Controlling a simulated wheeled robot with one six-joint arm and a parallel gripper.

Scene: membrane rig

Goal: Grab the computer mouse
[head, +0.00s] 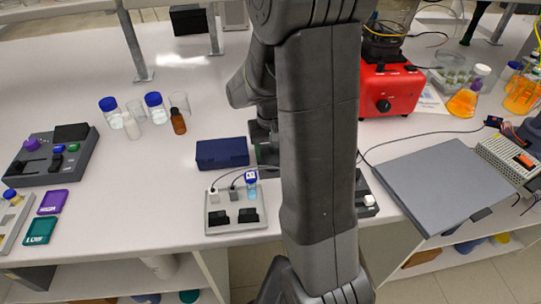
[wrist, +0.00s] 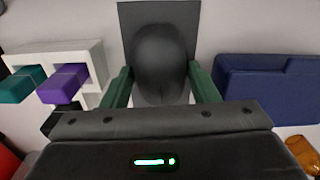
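A dark grey computer mouse (wrist: 160,62) lies on a dark square mat (wrist: 128,15) in the upper middle of the wrist view. My gripper (wrist: 161,80) is open, with one green finger on each side of the near part of the mouse. Small gaps seem to show between the fingers and the mouse, and I cannot tell whether they touch. In the head view my arm hides the mouse and most of the gripper.
A dark blue box (head: 222,153) stands close beside the mat, also in the wrist view (wrist: 268,88). A white holder (wrist: 97,55) with teal and purple pieces is on the other side. A small switch panel (head: 235,208) and a red device (head: 390,90) are nearby.

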